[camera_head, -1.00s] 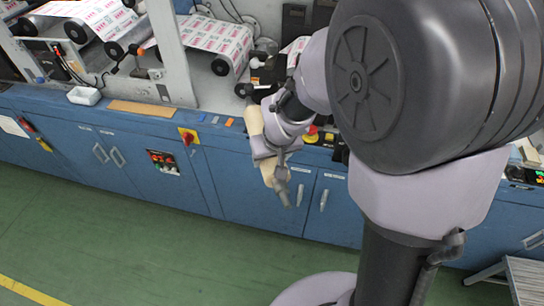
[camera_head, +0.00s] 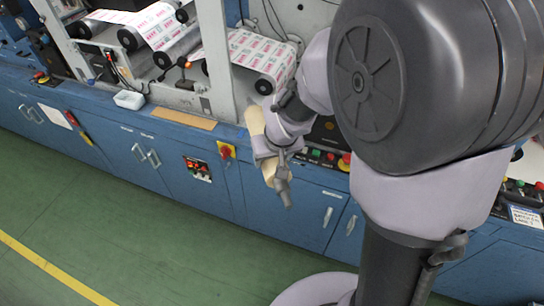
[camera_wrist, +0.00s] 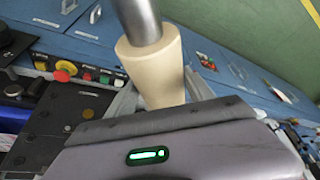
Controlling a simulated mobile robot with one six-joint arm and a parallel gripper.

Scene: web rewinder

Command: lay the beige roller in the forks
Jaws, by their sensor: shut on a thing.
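My gripper (camera_head: 268,150) is shut on the beige roller (camera_head: 256,121) and holds it up in front of the blue cabinets. The roller is tilted, its upper end leaning left and its lower end pointing down to the right in the head view. A grey metal shaft (camera_head: 284,193) sticks out of the lower end. In the wrist view the roller (camera_wrist: 152,68) stands between my fingers, with its shaft (camera_wrist: 137,20) towards the top. The gripper hides the roller's middle. I cannot make out the forks in either view.
The blue cabinet row (camera_head: 180,165) carries the machine with its printed web (camera_head: 262,55) and a grey upright (camera_head: 216,60). A small white tray (camera_head: 129,99) and a tan board (camera_head: 184,118) lie on the ledge. The green floor (camera_head: 120,240) in front is clear.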

